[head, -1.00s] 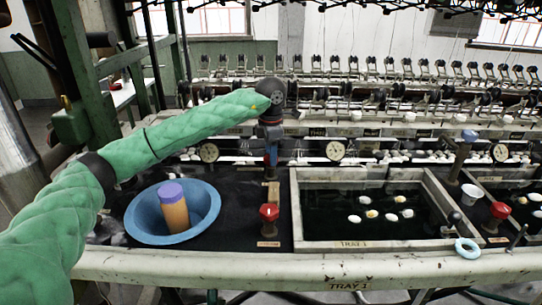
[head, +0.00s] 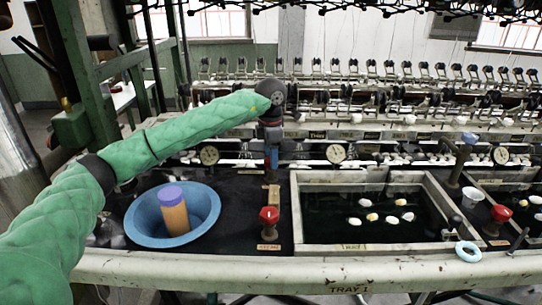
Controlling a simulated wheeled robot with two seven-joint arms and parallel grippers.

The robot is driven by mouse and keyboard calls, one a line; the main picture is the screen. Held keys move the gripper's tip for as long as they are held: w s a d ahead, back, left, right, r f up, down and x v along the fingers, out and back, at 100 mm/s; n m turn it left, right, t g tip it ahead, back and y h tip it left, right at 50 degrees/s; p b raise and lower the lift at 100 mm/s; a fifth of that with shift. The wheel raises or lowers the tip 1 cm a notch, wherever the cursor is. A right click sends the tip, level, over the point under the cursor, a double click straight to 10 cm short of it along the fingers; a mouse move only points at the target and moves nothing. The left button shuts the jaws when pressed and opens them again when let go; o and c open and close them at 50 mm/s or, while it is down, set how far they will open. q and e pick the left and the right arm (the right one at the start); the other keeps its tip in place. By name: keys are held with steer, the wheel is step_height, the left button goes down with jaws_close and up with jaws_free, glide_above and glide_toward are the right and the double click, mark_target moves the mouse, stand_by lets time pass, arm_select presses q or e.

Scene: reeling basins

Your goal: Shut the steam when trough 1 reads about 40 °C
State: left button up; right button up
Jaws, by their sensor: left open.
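Trough 1 (head: 320,248) is the dark-water basin in a pale frame, with several white and yellowish cocoons (head: 372,217) in it. A red-knobbed valve (head: 269,215) stands on the black top left of it, with a small label at its foot. A round dial (head: 336,153) is behind the trough; its reading is too small to tell. My left arm reaches in from the left, and my left gripper (head: 272,146) points down, open, at a blue-topped fitting behind the red valve. The fitting is partly hidden, and I cannot tell whether they touch. My right gripper is out of view.
More dials (head: 209,155) and the reeling machinery stand behind.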

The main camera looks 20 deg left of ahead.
arm_select(q)
step_height(320, 180, up, 7)
steer(key=shift+r+b, duration=0.2)
steer(key=shift+b, duration=0.15)
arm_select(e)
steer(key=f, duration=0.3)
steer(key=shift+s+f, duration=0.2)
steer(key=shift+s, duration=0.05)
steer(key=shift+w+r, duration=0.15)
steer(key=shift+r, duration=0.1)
